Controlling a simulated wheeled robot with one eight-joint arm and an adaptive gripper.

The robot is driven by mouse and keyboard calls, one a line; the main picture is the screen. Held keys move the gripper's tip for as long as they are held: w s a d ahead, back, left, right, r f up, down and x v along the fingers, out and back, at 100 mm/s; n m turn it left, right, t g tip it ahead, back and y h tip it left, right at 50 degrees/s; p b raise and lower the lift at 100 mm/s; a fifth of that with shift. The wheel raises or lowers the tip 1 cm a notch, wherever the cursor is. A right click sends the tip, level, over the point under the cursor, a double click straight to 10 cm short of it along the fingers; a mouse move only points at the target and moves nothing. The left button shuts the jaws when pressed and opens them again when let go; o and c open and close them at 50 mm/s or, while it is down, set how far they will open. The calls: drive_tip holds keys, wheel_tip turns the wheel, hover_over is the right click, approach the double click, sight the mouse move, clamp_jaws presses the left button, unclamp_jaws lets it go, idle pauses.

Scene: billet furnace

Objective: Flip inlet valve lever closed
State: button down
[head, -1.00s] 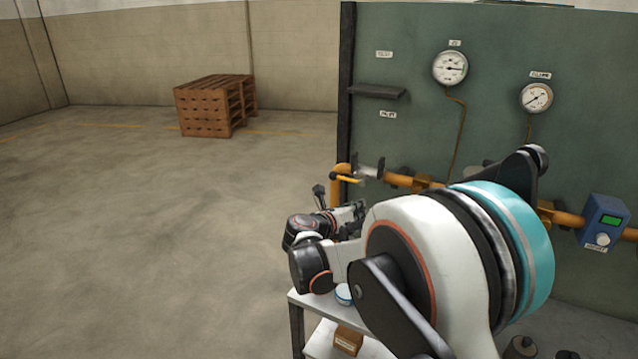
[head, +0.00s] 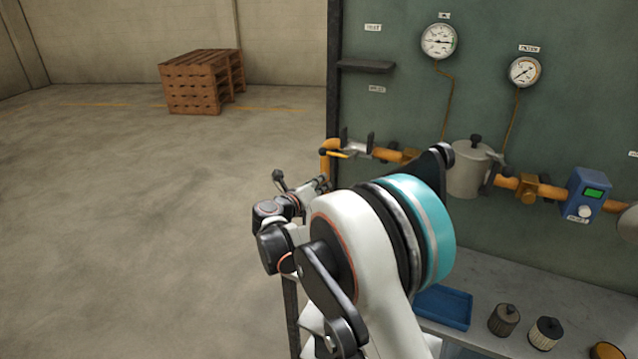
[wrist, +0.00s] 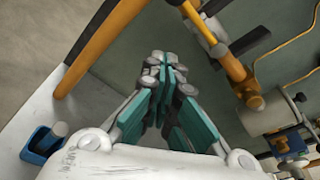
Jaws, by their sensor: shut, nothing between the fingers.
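The inlet valve shows on the orange pipe at the left end of the green panel, with a grey body (head: 357,148) and a thin yellow-orange lever (head: 334,154). In the wrist view the lever (wrist: 199,24) runs slanting at the top, beside the valve. My gripper (wrist: 162,58) is shut and empty, with its fingers together in the middle of the wrist view. It is apart from the lever, which lies above and right of the fingertips there.
The orange pipe (head: 390,155) runs right to a grey filter housing (head: 466,172) and a blue meter (head: 586,195). A dark shelf (head: 366,66) juts from the panel above the valve. A bench holds a blue tray (head: 443,307) and filters. Floor at left is open; wooden pallets (head: 199,82) stand behind.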

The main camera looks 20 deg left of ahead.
sight(336, 154)
drive_tip(key=b+x, duration=0.1)
drive_tip(key=x, duration=0.6)
drive_tip(key=r, duration=0.1)
drive_tip(key=a+r, duration=0.1)
drive_tip(key=a+r+b, duration=0.1)
drive_tip(key=shift+s+a+r, duration=0.1)
drive_tip(key=shift+s+r, duration=0.05)
drive_tip(key=shift+s, duration=0.1)
